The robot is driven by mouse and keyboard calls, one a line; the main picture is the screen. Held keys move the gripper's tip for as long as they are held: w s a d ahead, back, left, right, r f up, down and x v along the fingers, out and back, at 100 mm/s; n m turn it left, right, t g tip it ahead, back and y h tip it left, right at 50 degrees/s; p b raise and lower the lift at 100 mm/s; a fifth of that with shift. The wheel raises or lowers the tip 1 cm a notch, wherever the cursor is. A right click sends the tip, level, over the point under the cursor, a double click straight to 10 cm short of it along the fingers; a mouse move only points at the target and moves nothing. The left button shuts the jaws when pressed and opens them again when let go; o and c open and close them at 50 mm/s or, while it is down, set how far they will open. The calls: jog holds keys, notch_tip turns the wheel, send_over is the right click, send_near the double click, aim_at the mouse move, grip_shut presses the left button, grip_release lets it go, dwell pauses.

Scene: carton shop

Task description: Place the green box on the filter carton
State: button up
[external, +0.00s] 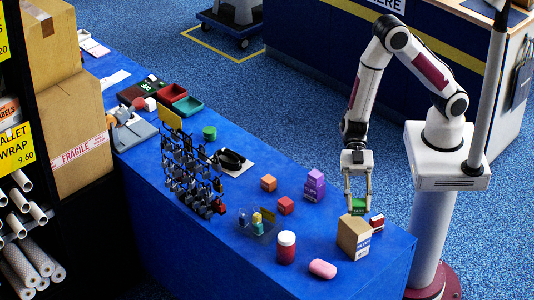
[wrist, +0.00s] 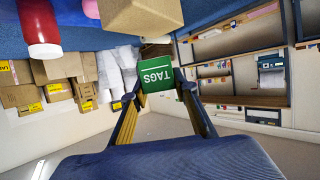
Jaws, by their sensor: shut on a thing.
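The green box (external: 359,206) is between the fingertips of my gripper (external: 357,203), which is shut on it. The carton (wrist: 139,14) also shows at the top of the wrist view.
A small red-and-white box (external: 377,222) stands close behind the carton. A red jar (external: 286,249) and a pink rounded item (external: 322,269) are in front left. A purple stack (external: 314,186), red cube (external: 285,205) and orange cube (external: 269,183) lie farther back on the blue table (external: 235,240).

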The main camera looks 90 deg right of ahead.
aim_at(357, 213)
jog(key=shift+f, duration=2)
jog(key=shift+f, duration=0.1)
jog(key=o, duration=1.1)
jog(key=v, duration=1.2)
